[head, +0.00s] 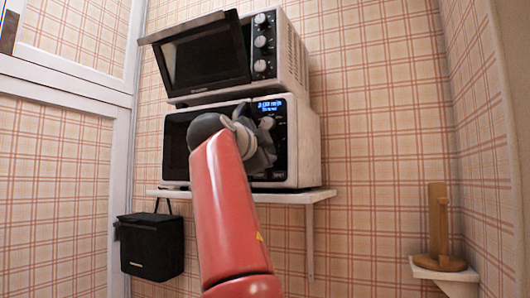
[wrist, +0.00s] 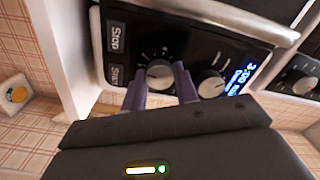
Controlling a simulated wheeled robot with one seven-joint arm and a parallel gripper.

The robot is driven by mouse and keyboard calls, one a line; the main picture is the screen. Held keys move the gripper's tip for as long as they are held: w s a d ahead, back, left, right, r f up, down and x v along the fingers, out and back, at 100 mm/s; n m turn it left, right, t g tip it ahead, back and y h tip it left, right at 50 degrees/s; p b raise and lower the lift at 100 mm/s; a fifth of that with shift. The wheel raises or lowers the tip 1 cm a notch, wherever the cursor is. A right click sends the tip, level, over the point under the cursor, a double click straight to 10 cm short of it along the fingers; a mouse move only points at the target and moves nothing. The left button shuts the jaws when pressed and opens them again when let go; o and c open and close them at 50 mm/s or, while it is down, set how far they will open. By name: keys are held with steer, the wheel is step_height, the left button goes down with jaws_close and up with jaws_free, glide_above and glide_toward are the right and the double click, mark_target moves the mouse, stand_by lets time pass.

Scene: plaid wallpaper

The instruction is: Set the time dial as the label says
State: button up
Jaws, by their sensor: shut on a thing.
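The white microwave (head: 305,150) has a black control panel (wrist: 185,45), seen turned in the wrist view. Its lit blue display (wrist: 240,76) seems to read 3:00 min, with a blurred second line. My gripper (wrist: 160,84) has its two purple fingertips on either side of a grey dial (wrist: 159,71) with small marks around it, near the Stop and Start buttons (wrist: 116,38). The dial's exact setting is too small to read. A second dial (wrist: 210,86) sits between it and the display, untouched.
A toaster oven (head: 290,55) with several knobs stands on top of the microwave. The microwave rests on a white wall shelf (head: 320,194). A black bin (head: 152,246) hangs below left. A wooden stand (head: 438,228) is on a small shelf at right.

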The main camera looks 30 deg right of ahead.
steer(key=shift+f+m, duration=0.15)
steer(key=shift+m, duration=4.85)
steer(key=o, duration=1)
steer(key=shift+c, duration=0.2)
steer(key=b+v, duration=0.2)
steer(key=v, duration=0.5)
steer(key=shift+s+a, duration=0.25)
steer(key=shift+a, duration=0.1)
